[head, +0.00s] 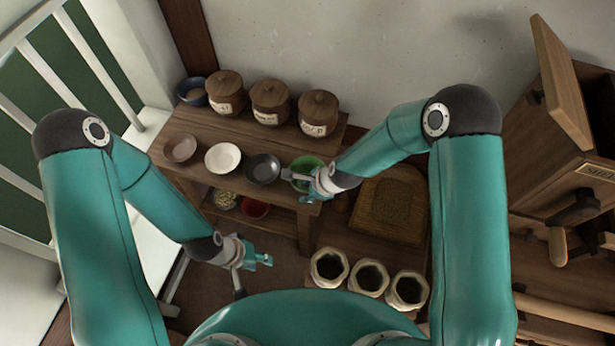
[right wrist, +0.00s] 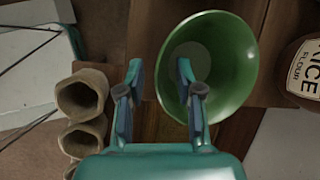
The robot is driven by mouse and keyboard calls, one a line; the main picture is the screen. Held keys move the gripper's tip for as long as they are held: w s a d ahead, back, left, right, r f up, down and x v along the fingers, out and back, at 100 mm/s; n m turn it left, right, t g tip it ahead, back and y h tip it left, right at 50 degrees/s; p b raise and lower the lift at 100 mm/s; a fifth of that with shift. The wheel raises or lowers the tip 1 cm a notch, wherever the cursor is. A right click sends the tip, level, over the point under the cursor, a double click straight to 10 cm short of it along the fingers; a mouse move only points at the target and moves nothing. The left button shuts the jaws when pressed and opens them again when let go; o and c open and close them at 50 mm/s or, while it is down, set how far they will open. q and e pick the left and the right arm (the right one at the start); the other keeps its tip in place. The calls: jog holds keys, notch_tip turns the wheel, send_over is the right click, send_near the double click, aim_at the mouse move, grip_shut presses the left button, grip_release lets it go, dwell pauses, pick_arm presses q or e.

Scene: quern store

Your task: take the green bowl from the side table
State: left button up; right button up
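The green bowl (head: 304,165) stands at the right end of the side table (head: 195,128), partly hidden by my right gripper (head: 308,188) in the head view. In the right wrist view the bowl (right wrist: 235,65) is empty, its pale inner bottom visible. My right gripper (right wrist: 160,85) is open there, its fingers apart. The left edge of the bowl's rim lies between them, and one finger overlaps the bowl's inside. I cannot tell whether either finger touches it. My left gripper (head: 260,258) is low in front of the table, away from the bowls; its finger gap is unclear.
A dark bowl (head: 262,169) sits close left of the green one, then a white bowl (head: 222,158) and a pinkish bowl (head: 181,149). Lidded jars (head: 319,113) line the back. Open sacks (head: 368,277) and a wooden box (head: 390,210) stand to the right.

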grip_shut()
pick_arm(q)
jog(key=shift+r, duration=0.1)
pick_arm(e)
jog(key=shift+r, duration=0.15)
